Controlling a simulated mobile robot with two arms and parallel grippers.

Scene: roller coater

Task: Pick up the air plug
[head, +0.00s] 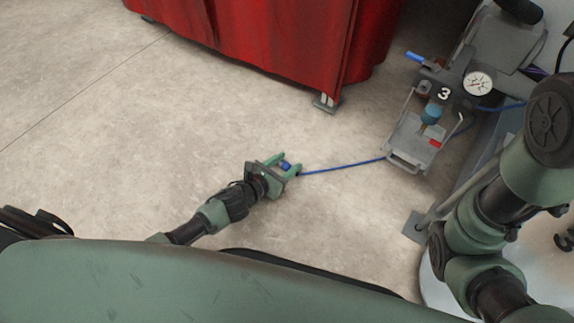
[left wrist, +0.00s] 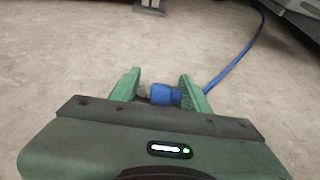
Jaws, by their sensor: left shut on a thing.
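The air plug (head: 286,166) is a small blue piece between the fingers of my left gripper (head: 288,168). In the left wrist view the plug (left wrist: 164,95) lies crosswise between the two green fingers of the left gripper (left wrist: 160,92), which is shut on it. A thin blue hose (head: 342,166) runs from the plug to the right, to the machine. The hose (left wrist: 235,62) also shows at the right in the left wrist view. My right arm shows at the right of the head view, but its gripper is not in view.
A grey machine (head: 408,140) with a gauge (head: 477,84) and a number 3 stands at the right. A red curtain-like cover (head: 300,45) hangs at the top, with a metal foot (head: 325,103) below it. The concrete floor (head: 100,110) at the left is clear.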

